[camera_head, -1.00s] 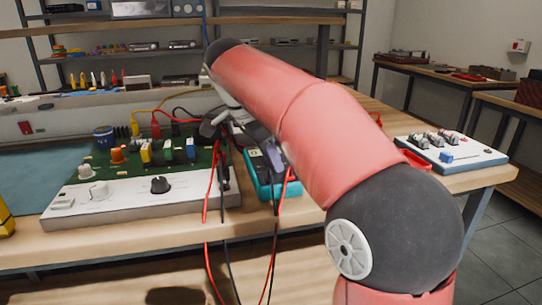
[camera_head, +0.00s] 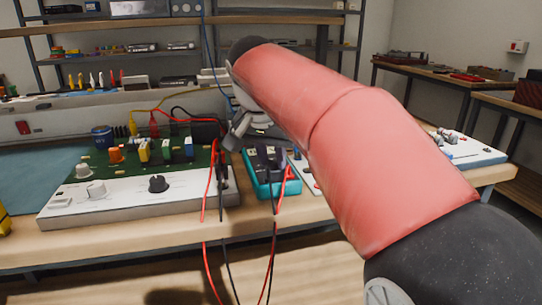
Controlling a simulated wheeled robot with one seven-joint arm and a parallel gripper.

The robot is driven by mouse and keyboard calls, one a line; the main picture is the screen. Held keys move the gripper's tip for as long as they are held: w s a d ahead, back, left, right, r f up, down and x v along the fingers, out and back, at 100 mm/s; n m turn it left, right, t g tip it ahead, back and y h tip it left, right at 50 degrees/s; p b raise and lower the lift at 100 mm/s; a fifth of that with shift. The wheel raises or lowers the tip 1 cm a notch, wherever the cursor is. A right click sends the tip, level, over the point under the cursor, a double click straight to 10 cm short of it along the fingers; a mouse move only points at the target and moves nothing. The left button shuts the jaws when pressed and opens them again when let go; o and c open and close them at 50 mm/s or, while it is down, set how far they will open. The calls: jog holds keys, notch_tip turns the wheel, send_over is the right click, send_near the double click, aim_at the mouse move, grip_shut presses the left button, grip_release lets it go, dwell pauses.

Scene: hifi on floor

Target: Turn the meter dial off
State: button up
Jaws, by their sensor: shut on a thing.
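The meter (camera_head: 262,187) is a teal-cased instrument lying on the bench, just right of the green circuit board. Black and red leads plug in near its front end and hang over the bench edge. Dark plugs cover part of its face, and I cannot make out the dial or its setting. My gripper (camera_head: 236,138) is grey and small in view, at the meter's far left end. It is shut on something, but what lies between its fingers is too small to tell. I cannot tell whether it touches the meter.
The green circuit board (camera_head: 112,172) with a white knobbed panel (camera_head: 120,198) fills the left of the bench. White panels stand right of the meter (camera_head: 308,178) and farther right (camera_head: 470,155). Loose leads hang in front. My arm hides the bench's middle right.

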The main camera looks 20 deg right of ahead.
jog(key=n+y, duration=0.1)
jog(key=n, duration=0.3)
jog(key=shift+d+n+y, duration=0.15)
jog(key=shift+n+y, duration=0.15)
jog(key=shift+y, duration=0.1)
jog(key=n+y, duration=0.1)
jog(key=n, duration=0.3)
jog(key=shift+d+n+t+y+p, duration=0.15)
jog(key=shift+n+t+y+p, duration=0.2)
jog(key=shift+n+t+y, duration=0.05)
jog(key=o, duration=1)
jog(key=v, duration=0.8)
